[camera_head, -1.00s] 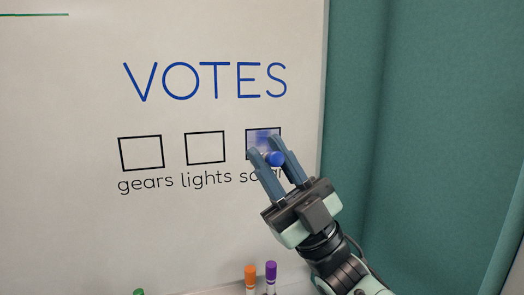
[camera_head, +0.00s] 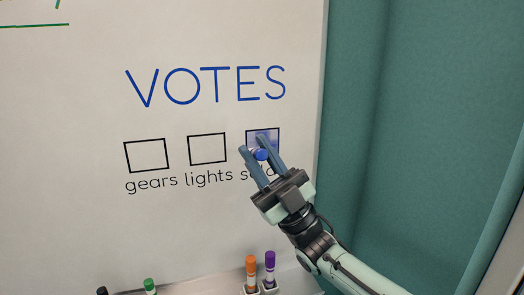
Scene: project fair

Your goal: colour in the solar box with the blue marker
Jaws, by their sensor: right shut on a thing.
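The solar box (camera_head: 271,137) is the rightmost of three outlined boxes on the whiteboard. Blue-violet shading shows in its upper part; my fingers hide its lower left and part of its label. My right gripper (camera_head: 254,143) is shut on the blue marker (camera_head: 261,155), whose rounded blue end shows between the fingers. The marker's tip is hidden, so I cannot tell whether it touches the board. My left gripper is not in view.
The whiteboard (camera_head: 80,100) has "VOTES" in blue above the empty gears box (camera_head: 146,155) and lights box (camera_head: 208,148). Orange (camera_head: 251,270), purple (camera_head: 269,268), green (camera_head: 150,286) and black (camera_head: 102,291) markers stand along the bottom. A teal curtain (camera_head: 420,120) hangs at the right.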

